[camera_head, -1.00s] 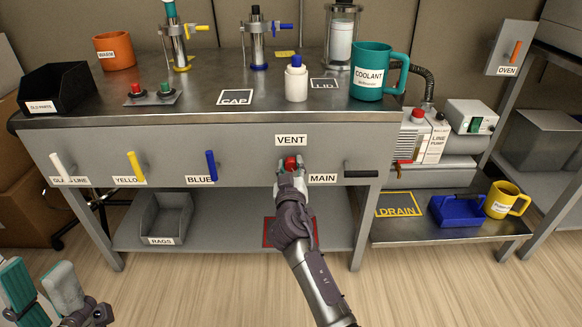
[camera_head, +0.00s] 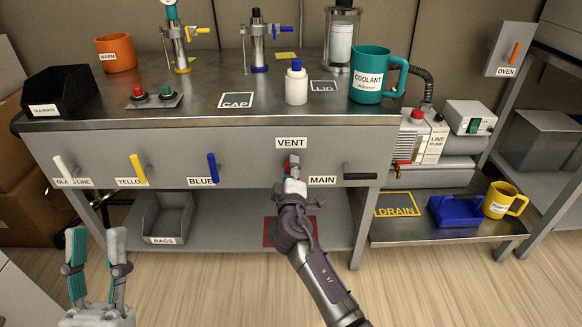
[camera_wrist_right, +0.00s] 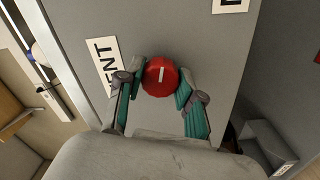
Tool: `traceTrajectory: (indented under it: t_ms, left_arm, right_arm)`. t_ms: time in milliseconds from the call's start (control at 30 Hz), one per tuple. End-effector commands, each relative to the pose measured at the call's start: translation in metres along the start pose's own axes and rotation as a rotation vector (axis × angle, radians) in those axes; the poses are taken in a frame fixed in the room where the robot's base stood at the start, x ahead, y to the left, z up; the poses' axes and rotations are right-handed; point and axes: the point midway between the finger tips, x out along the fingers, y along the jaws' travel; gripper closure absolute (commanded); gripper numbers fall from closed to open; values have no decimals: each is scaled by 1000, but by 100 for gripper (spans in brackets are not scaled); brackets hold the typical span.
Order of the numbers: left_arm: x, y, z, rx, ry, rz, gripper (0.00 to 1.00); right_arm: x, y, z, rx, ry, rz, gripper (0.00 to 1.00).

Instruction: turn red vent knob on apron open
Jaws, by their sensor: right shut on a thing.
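The red vent knob (camera_wrist_right: 160,76) is round with a white line on its face and sits on the grey apron (camera_head: 240,150) below the VENT label (camera_head: 291,143). In the head view my right gripper (camera_head: 293,172) covers most of it. In the right wrist view my right gripper (camera_wrist_right: 160,80) has one finger on each side of the knob and is shut on it. The white line runs nearly up and down in that view. My left gripper (camera_head: 96,245) is open and empty at the lower left, in front of the bench and apart from it.
White, yellow and blue handles (camera_head: 212,167) stick out of the apron to the left. A black MAIN handle (camera_head: 361,177) sits to the right. A grey RAGS bin (camera_head: 168,215) stands on the lower shelf. The floor in front is clear.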

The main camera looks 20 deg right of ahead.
Motion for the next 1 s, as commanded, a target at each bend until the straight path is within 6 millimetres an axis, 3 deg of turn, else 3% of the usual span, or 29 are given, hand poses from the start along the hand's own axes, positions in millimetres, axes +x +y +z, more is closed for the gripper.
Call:
traceTrajectory:
  t_ms: [300,800,833,933,1000]
  left_arm:
    - [0,-2,16,5,-96,-3,60]
    - [0,-2,19,6,-112,-4,60]
    - [0,-2,19,7,-111,-4,60]
    - [0,-2,19,7,-111,-4,60]
    - [0,-2,19,7,-111,-4,60]
  right_arm:
    - [0,1,-1,-104,5,1,98]
    - [0,1,-1,-118,6,1,98]
    - [0,1,-1,-117,6,1,59]
    - [0,0,-1,-117,5,1,42]
    - [0,0,-1,-117,5,1,38]
